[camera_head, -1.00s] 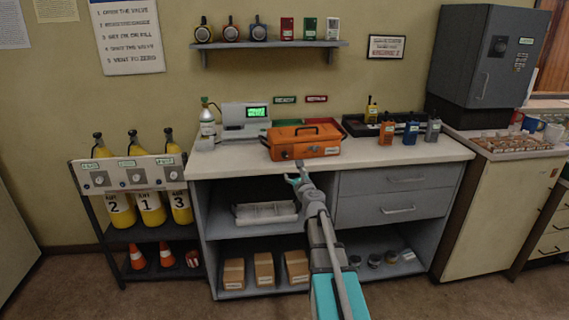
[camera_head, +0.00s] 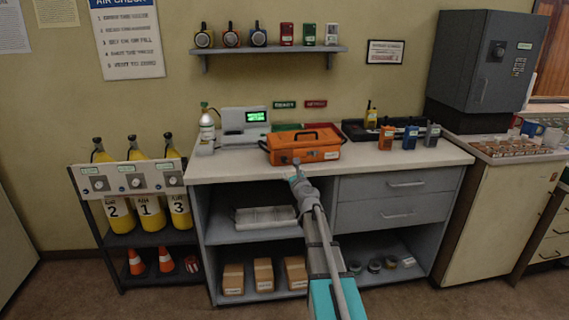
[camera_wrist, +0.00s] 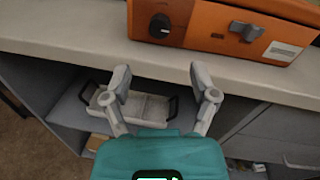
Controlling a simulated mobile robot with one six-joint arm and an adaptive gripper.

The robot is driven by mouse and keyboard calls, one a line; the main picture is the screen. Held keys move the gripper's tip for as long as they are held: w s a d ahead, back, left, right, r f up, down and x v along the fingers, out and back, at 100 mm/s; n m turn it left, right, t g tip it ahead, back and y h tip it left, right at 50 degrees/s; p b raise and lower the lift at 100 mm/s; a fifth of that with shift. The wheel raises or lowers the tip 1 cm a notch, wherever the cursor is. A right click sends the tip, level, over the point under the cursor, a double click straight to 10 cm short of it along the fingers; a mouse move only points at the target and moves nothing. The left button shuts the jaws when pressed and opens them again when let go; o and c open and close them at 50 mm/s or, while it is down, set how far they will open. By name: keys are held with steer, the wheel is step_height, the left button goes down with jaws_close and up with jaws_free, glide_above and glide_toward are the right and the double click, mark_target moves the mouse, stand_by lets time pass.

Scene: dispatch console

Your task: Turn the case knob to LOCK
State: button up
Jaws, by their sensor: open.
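The orange case (camera_head: 303,144) sits shut on the counter, its dark handle on top. In the wrist view the case (camera_wrist: 205,26) shows its front, with a round black knob (camera_wrist: 160,25) at the left and a grey latch (camera_wrist: 247,31) to its right. The knob has a pale mark; its setting is too small to read. My gripper (camera_wrist: 157,80) is open and empty, in front of the counter edge and below the knob, apart from the case. In the head view my gripper (camera_head: 297,172) is just in front of the case.
The counter edge (camera_wrist: 200,74) lies between my gripper and the case. A white tray (camera_wrist: 145,107) is on the shelf below. Several radios (camera_head: 410,136) stand right of the case and a console (camera_head: 245,124) left of it.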

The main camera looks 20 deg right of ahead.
mark_target(285, 161)
steer(key=w, duration=0.3)
steer(key=w+d, duration=0.1)
steer(key=w, duration=0.5)
steer(key=shift+d, duration=0.2)
jaws_close()
